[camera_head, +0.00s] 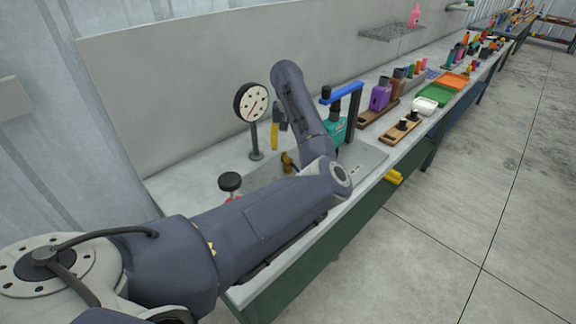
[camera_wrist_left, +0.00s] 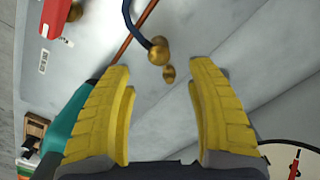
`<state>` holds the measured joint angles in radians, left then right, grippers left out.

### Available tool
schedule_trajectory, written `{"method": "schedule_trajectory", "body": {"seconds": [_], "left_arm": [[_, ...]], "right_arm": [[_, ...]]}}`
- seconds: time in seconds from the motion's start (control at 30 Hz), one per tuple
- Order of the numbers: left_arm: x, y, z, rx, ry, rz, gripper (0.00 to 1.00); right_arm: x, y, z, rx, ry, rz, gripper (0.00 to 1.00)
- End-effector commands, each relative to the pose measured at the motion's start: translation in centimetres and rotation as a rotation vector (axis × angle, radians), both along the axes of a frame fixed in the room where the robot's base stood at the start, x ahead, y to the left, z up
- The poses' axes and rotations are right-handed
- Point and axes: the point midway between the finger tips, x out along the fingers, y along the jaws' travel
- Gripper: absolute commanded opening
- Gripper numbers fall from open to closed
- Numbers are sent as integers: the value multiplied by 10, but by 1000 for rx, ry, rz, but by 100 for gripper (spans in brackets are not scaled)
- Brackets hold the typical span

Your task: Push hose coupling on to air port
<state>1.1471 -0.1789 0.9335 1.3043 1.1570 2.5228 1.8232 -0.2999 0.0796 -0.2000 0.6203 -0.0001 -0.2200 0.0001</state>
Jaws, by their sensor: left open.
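My left gripper (camera_head: 274,137) points down over the bench, partly behind my own arm in the head view. In the left wrist view its yellow fingers (camera_wrist_left: 157,82) are spread apart with nothing between them. A round brass fitting (camera_wrist_left: 158,50) sits at the end of a dark blue hose (camera_wrist_left: 134,22), just beyond the fingertips. A smaller brass piece (camera_wrist_left: 168,74) lies close to it, nearer the gap. I cannot tell which is coupling or port. In the head view brass parts (camera_head: 288,162) show below the gripper, partly hidden by my arm. My right gripper is not in view.
A round gauge (camera_head: 251,102) stands on a post beside the gripper. A black knob (camera_head: 229,182) stands nearer. A teal tool (camera_head: 338,130) and a blue-topped frame (camera_head: 342,93) stand right. A red box (camera_wrist_left: 60,18) lies at upper left in the wrist view.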

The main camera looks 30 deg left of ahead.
Motion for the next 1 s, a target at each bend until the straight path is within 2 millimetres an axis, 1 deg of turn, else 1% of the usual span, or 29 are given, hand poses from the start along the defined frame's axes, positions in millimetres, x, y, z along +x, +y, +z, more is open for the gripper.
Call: {"method": "schedule_trajectory", "body": {"seconds": [0.03,0.1,0.3,0.67,0.77,1.0], "left_arm": [[-1,0,-8,2,2,0,57],[-1,0,-17,1,3,-1,57],[0,0,-31,2,1,0,57],[0,0,-33,1,0,0,57],[0,0,-36,1,1,0,57],[0,-1,-65,1,3,-1,57]], "right_arm": [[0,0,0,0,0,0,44],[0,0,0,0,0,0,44],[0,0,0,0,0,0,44],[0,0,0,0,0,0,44],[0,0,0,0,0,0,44],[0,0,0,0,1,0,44]]}}
